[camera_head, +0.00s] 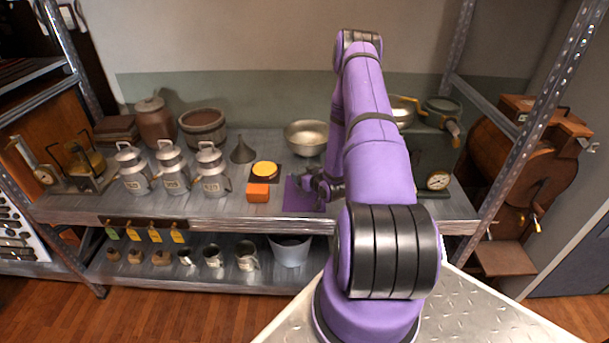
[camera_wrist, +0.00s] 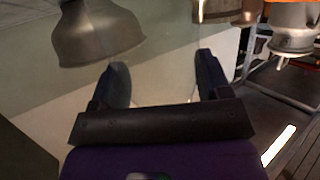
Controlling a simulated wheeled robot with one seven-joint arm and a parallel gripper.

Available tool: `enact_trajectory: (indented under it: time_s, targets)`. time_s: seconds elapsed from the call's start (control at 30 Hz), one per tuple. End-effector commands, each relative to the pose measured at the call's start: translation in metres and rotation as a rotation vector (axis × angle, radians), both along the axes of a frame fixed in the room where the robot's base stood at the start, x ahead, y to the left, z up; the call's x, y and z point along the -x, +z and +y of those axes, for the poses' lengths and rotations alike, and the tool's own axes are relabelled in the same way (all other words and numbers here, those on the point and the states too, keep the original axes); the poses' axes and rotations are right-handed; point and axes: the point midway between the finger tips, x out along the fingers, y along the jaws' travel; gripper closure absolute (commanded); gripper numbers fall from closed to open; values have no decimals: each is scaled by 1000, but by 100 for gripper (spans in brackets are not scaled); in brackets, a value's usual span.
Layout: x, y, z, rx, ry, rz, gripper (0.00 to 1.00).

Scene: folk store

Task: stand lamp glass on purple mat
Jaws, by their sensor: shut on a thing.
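The purple mat (camera_head: 296,202) lies flat on the upper shelf, near its front edge. My gripper (camera_head: 318,186) is over the right part of the mat and hides some of it. In the wrist view the two fingers of my gripper (camera_wrist: 163,78) stand apart, with a pale, see-through space between them. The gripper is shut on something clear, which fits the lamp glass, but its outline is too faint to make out. I cannot tell whether it touches the mat. No lamp glass shows clearly in the head view.
A metal bowl (camera_head: 306,138) stands behind. A green gauge box (camera_head: 432,150) is on the right.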

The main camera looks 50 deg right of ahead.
Motion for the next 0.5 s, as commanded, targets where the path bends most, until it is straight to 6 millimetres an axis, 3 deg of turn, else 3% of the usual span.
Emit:
enact_trajectory:
  time_s: [0.1, 0.13, 0.2, 0.5]
  targets:
    - [0, -3, 0, 0, 0, 0, 56]
    - [0, -2, 0, 0, 0, 0, 22]
    - [0, -2, 0, 0, 0, 0, 6]
    - [0, -2, 0, 0, 0, 0, 4]
